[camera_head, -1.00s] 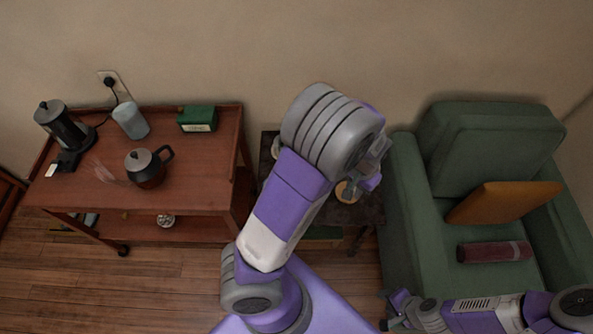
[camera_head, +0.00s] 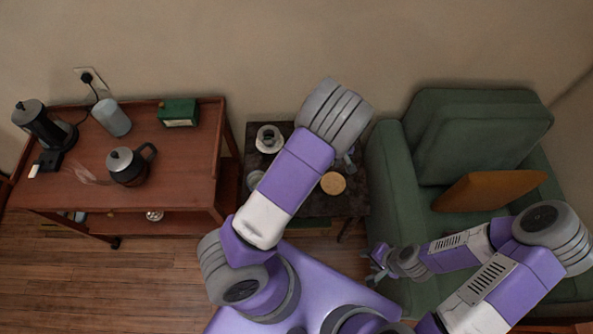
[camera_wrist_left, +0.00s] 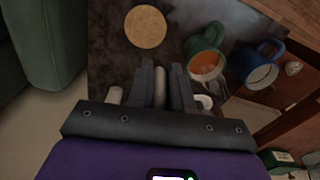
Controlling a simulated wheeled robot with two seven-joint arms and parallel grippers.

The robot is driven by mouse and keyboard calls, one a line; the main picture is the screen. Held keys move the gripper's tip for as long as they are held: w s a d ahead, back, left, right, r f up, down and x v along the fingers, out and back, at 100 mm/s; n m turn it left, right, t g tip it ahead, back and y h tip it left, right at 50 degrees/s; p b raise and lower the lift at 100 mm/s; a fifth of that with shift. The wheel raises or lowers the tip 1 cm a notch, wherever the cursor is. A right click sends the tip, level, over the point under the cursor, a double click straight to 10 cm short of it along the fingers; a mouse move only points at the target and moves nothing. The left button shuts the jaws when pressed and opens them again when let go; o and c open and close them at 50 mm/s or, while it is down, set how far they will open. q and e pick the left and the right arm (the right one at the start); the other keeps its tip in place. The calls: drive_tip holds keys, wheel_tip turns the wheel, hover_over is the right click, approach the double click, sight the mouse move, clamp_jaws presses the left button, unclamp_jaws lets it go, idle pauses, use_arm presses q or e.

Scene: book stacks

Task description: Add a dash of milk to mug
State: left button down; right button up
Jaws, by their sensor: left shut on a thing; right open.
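In the left wrist view, a green mug (camera_wrist_left: 206,62) holds orange-brown liquid, and a blue mug (camera_wrist_left: 262,73) with a pale inside stands to its right. Both are on the dark side table (camera_head: 318,206). My left gripper (camera_wrist_left: 161,68) is shut on a pale, narrow part (camera_wrist_left: 160,88) of something mostly hidden; I cannot tell whether it is the milk container. In the head view my left gripper (camera_head: 347,163) is above the table, largely behind its own arm. My right gripper (camera_head: 376,264) is open and empty, in front of the armchair.
A wooden cart (camera_head: 185,165) at left carries a kettle (camera_head: 128,166), a grinder-like appliance and a green box (camera_head: 179,113). A green armchair (camera_head: 385,170) stands close on the right.

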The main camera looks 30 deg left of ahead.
use_arm(q)
drive_tip(key=d+f+n+p, duration=0.1)
drive_tip(key=f+n, duration=0.3)
drive_tip(key=f, duration=0.1)
drive_tip(key=w+d+f+n+p, duration=0.1)
drive_tip(key=d+f+n, duration=0.1)
drive_tip(key=f+n, duration=0.2)
drive_tip(key=d+f+n+p, duration=0.1)
drive_tip(key=f+n, duration=0.2)
drive_tip(key=f, duration=0.3)
drive_tip(key=shift+w+d+n, duration=0.25)
drive_tip(key=shift+n, duration=0.15)
drive_tip(key=shift+r, duration=0.1)
